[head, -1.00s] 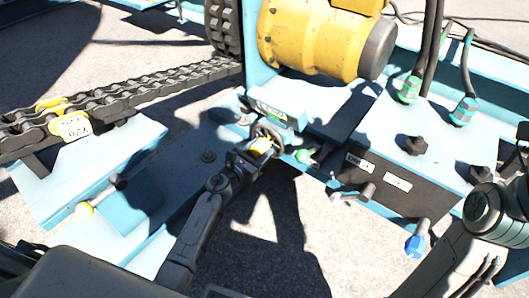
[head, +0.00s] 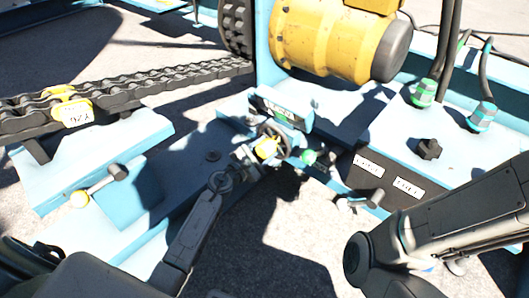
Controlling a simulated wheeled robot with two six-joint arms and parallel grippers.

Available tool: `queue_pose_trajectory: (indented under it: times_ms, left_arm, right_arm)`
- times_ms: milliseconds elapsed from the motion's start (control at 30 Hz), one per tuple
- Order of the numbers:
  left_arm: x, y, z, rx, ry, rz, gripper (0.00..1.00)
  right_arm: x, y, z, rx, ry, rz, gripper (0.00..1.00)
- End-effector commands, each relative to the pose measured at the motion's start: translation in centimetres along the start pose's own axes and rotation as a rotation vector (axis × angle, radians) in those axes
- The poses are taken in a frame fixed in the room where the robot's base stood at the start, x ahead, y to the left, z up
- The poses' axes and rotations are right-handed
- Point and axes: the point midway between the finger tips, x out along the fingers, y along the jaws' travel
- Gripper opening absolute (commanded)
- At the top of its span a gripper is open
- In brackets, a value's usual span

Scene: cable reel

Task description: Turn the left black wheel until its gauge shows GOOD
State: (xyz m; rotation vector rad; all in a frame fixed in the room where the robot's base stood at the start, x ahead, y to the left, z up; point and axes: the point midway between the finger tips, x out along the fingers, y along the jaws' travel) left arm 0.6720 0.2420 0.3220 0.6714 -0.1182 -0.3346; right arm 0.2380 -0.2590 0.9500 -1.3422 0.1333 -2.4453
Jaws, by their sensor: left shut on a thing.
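A yellow motor (head: 335,42) stands above the wheel. A heavy chain (head: 150,85) runs at the left. A black panel with two white labels (head: 368,166), a lever (head: 362,199) and cable connectors (head: 424,92) are at the right. Open ground shows below the wheel.

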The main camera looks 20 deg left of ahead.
Motion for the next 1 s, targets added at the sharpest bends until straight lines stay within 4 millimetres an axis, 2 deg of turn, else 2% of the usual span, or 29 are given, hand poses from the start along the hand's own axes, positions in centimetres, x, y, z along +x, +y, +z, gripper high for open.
queue_pose_trajectory:
  times_ms: [667,700,767,800,1000]
  left_arm:
    - [0.01,-0.04,0.01,0.056,0.0,-0.001,0.08]
    - [0.01,-0.04,0.01,0.056,0.0,-0.001,0.57]
    - [0.01,-0.03,0.01,0.056,0.0,-0.001,0.69]
    - [0.01,-0.03,0.01,0.056,0.0,-0.001,0.7]
    - [0.01,-0.02,0.01,0.056,0.0,-0.001,0.7]
  right_arm:
    - [-0.33,0.1,-0.1,-0.001,-0.006,0.0,0.36]
    - [-0.33,0.1,-0.1,-0.001,-0.006,0.0,0.36]
    - [-0.33,0.1,-0.1,-0.001,-0.006,0.0,0.36]
    - [-0.33,0.1,-0.1,-0.001,-0.006,0.0,0.36]
    - [-0.34,0.1,-0.1,-0.001,-0.006,0.0,0.36]
